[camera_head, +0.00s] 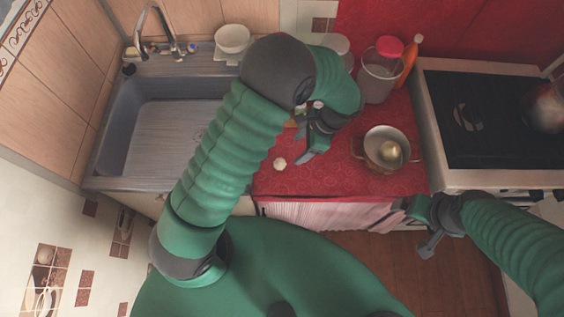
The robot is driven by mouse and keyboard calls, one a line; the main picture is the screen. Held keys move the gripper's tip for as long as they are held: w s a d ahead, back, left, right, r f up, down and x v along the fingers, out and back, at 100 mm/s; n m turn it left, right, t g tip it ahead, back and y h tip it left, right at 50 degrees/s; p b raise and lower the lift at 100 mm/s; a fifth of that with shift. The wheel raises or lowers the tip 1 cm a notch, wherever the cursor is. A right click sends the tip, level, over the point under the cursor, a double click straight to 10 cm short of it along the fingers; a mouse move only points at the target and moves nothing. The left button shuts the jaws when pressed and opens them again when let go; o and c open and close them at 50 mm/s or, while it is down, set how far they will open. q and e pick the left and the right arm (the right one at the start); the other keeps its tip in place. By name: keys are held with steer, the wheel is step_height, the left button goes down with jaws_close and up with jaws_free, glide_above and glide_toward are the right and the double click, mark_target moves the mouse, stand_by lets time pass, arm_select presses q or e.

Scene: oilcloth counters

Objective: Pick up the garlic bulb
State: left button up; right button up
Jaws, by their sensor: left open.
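A small whitish round thing, which looks like the garlic bulb (279,163), lies on the red oilcloth counter (330,180) near its front left. My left gripper (304,143) is open, just right of the bulb and slightly farther back, with its fingers pointing down. It is apart from the bulb in the picture; its height above the counter is hard to tell. My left arm crosses the view and hides part of the counter behind it. My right gripper (428,228) is low in front of the counter edge, away from the bulb; its jaw opening is unclear.
A clear container with a red lid (389,47) and an orange bottle (411,60) stand behind. A sink (160,135) lies left, a black stove (480,150) right.

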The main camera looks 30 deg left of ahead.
arm_select(q)
glide_above(283, 162)
steer(key=d, duration=0.2)
steer(key=f, duration=0.7)
steer(key=shift+w+d, duration=0.15)
steer(key=shift+w, duration=0.2)
steer(key=x, duration=0.2)
steer(key=p+x, duration=0.1)
steer(key=x, duration=0.2)
steer(key=shift+a+f, duration=0.2)
steer(key=shift+a, duration=0.1)
steer(key=c, duration=1.4)
